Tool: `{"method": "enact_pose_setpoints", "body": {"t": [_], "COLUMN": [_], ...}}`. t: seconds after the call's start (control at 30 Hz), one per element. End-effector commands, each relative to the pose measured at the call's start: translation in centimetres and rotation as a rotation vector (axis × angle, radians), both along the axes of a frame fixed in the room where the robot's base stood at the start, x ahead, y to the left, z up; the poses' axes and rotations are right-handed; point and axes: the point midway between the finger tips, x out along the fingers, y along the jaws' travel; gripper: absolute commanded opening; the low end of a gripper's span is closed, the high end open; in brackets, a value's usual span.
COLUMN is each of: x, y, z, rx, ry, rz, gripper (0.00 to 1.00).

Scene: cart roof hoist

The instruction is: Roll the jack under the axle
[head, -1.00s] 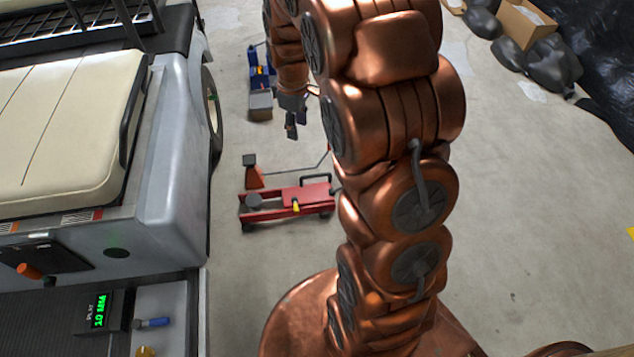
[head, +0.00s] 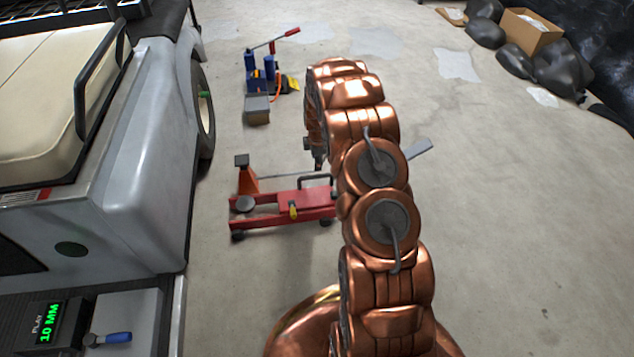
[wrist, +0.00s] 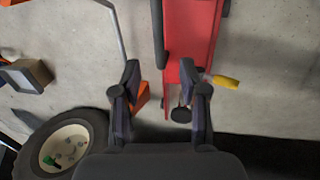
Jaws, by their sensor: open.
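The red floor jack (head: 312,200) lies on the floor to the right of the cart (head: 150,130), its round saddle (head: 245,203) toward the cart and a dark loop handle (head: 316,179) at its back. It also shows in the wrist view (wrist: 190,35), with a yellow grip (wrist: 225,81) on its side. My gripper (wrist: 160,98) is open and empty, above the jack's edge; contact cannot be told. In the head view my arm hides most of the gripper. The cart's wheel (head: 203,105) shows at its side; the axle is hidden.
An orange stand (head: 246,180) stands just behind the jack. A blue hoist unit (head: 260,72) with a grey block (head: 257,110) stands farther back. A cardboard box (head: 530,32) and black bags sit at the back right. The right floor is clear.

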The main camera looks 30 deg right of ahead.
Motion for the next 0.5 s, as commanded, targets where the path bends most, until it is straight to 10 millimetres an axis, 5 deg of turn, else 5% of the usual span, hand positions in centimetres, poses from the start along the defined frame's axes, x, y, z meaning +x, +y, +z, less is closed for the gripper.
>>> {"method": "enact_pose_setpoints", "body": {"t": [0.03,0.5], "x": [0.0,0.9], "y": [-0.3,-0.9], "z": [-1.4,-5.2], "rx": [0.000,-0.007], "ry": [0.000,-0.007], "rz": [0.008,0.024], "gripper": [0.43,0.43]}}
